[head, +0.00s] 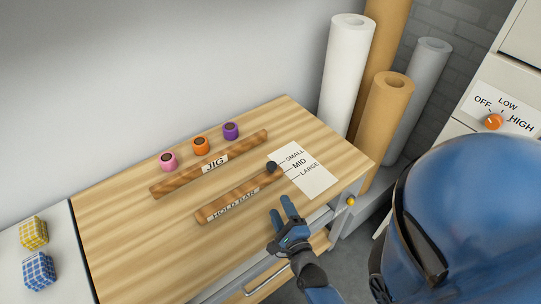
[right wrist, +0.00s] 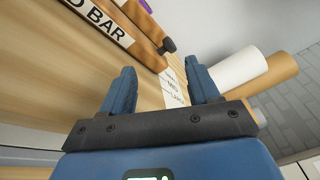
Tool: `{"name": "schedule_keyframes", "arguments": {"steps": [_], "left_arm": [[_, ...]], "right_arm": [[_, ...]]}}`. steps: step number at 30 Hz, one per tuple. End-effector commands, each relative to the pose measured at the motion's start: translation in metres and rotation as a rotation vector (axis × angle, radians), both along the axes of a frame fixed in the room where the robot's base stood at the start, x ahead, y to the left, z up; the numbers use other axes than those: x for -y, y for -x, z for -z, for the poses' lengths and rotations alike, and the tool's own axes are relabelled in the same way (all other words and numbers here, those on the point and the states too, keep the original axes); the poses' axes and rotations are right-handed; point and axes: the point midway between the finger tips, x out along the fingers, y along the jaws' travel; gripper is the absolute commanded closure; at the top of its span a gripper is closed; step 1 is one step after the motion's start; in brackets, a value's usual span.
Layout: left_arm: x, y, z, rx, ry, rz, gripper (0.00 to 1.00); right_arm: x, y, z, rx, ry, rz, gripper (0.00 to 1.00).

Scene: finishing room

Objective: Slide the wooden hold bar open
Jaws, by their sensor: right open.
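The wooden hold bar (head: 238,196) lies on the wooden bench top, with a "HOLD BAR" label on its side and a dark knob (head: 271,167) at its right end. The knob end is beside a white card (head: 303,170) marked SMALL, MID and LARGE, near the MID line. In the right wrist view the bar (right wrist: 118,28) and its dark knob (right wrist: 167,46) show beyond the fingers. My right gripper (head: 282,214) is open and empty, in front of the bar and apart from it, near the bench's front edge. My left gripper is out of view.
A parallel wooden jig bar (head: 210,164) lies behind, with pink (head: 168,161), orange (head: 201,146) and purple (head: 231,131) pieces beyond it. Two patterned cubes (head: 36,252) sit at the left. Tall rolls (head: 346,70) stand right of the bench. A dial (head: 494,121) is at right.

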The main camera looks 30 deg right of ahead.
Motion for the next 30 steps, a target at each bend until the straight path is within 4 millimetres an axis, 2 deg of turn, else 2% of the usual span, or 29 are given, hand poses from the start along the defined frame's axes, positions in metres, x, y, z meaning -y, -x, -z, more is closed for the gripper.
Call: {"name": "schedule_keyframes", "arguments": {"steps": [3,6,12,16,22,30], "left_arm": [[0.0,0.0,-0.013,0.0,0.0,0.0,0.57],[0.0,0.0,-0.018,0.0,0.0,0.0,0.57],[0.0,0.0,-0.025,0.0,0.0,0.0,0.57],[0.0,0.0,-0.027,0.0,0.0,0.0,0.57],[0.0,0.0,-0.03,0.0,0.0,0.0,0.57],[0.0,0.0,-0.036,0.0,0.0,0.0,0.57]], "right_arm": [[0.014,-0.025,-0.005,0.087,-0.348,0.035,0.4],[0.023,-0.042,-0.005,0.154,-0.601,0.055,0.4],[0.035,-0.063,-0.006,0.25,-0.935,0.08,0.4],[0.039,-0.071,-0.006,0.279,-1.032,0.085,0.4],[0.045,-0.088,-0.007,0.289,-1.061,0.087,0.4],[0.059,-0.129,-0.008,0.289,-1.058,0.086,0.4]]}}
